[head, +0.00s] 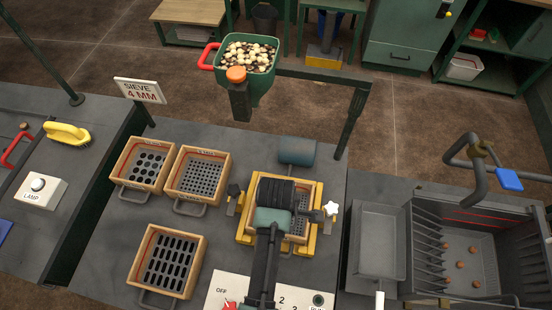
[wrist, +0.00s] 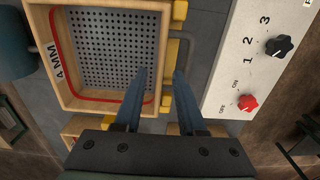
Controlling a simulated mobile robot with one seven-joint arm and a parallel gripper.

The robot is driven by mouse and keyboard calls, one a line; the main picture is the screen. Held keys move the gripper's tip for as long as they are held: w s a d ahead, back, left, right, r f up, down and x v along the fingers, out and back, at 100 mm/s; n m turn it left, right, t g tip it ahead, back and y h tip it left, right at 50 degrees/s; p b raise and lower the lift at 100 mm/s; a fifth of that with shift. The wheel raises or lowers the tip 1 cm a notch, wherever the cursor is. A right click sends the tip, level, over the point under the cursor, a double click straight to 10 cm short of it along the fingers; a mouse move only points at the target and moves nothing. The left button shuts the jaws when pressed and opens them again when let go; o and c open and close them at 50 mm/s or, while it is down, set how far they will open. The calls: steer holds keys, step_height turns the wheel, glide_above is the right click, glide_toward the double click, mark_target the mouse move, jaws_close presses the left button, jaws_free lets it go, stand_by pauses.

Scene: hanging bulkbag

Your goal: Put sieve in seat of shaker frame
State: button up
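A wooden-walled sieve with small round holes, marked 4 MM, (wrist: 112,50) fills the left of the wrist view. In the head view the sieve (head: 297,238) lies within the yellow shaker frame (head: 243,238), partly hidden by my arm. Yellow parts of the shaker frame (wrist: 172,50) show along the sieve's right side in the wrist view. I cannot tell whether it lies fully flat. My gripper (wrist: 160,75) is open, its two fingers apart at the sieve's handle side; neither visibly grips the wall. A sign (head: 140,91) reads SIEVE 4 MM.
Three other sieves, with large round holes (head: 145,165), small holes (head: 198,173) and slots (head: 168,260), lie left. A green hopper (head: 262,85) stands behind the frame. A control panel (wrist: 245,60) with knobs sits close to my gripper. A grey tray (head: 378,240) is right.

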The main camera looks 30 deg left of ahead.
step_height(320, 180, up, 9)
stand_by(0.3)
steer(key=w+d+r+m+t+y, duration=0.1)
steer(key=w+r+m+t, duration=0.25)
steer(key=w+r, duration=0.4)
steer(key=w+d+r+m+t, duration=0.1)
steer(key=w+r+m+t, duration=0.3)
steer(key=r, duration=0.7)
steer(key=w+r+m+t+y, duration=0.1)
steer(key=w+r+m+t, duration=0.1)
steer(key=w+r+t, duration=0.5)
steer(key=d+r+m+t, duration=0.2)
steer(key=r, duration=0.7)
steer(key=d+r+m+t, duration=0.2)
steer(key=r+m, duration=0.1)
steer(key=r, duration=0.6)
steer(key=s+d+r+m+t+h, duration=0.1)
steer(key=s+d+r+m+t, duration=0.1)
steer(key=s+r, duration=0.4)
steer(key=s+d+r+m+t+h, duration=0.1)
steer(key=s+d+r+m+t, duration=0.2)
steer(key=s+r+t, duration=0.4)
step_height(320, 180, up, 8)
steer(key=shift+r+m, duration=0.15)
steer(key=shift+m, duration=0.7)
